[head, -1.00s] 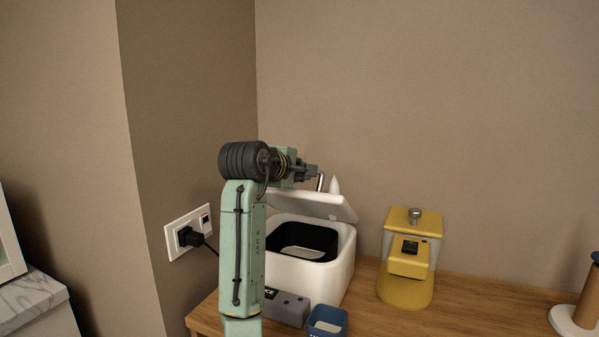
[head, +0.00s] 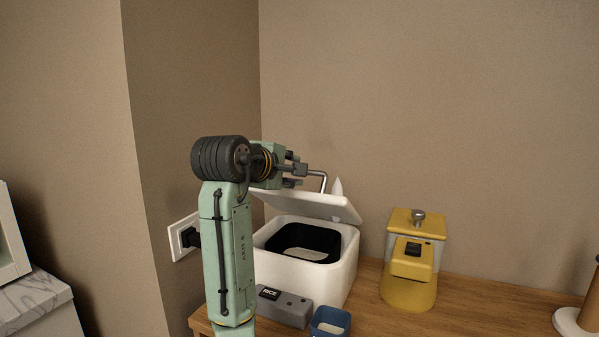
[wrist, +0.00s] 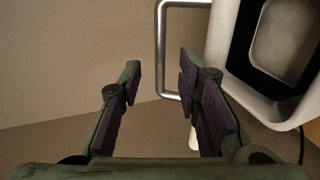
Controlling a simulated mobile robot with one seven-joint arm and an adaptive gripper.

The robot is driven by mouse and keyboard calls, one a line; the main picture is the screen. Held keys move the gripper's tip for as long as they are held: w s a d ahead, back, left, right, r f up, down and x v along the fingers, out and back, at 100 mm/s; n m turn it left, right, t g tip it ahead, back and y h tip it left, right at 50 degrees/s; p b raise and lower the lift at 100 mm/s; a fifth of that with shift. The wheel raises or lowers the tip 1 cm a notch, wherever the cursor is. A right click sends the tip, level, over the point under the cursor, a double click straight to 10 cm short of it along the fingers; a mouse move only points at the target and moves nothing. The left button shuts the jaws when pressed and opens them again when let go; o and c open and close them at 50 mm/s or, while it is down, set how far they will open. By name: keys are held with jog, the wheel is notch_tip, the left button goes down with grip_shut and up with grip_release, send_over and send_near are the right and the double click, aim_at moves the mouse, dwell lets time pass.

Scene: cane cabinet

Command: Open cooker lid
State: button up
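The white cooker (head: 338,278) stands on the wooden counter with its lid (head: 318,206) raised and tilted above the dark inner pot (head: 318,237). The bent metal lid handle (head: 322,177) rises from the lid's top side. My gripper (head: 298,170) is at the left end of the handle, behind the lid. In the wrist view, my gripper (wrist: 160,68) has its two fingers wide apart. The handle (wrist: 161,48) lies in the gap near the fingertips, with no finger clearly touching it. The open cooker also shows at the right of that view.
A yellow appliance (head: 408,290) stands right of the cooker. A grey box marked RICE (head: 285,309) and a blue cup (head: 329,321) sit in front of it. A wall socket (head: 184,237) with a plug is at left. Walls close off the back and left.

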jog(key=v, duration=0.5)
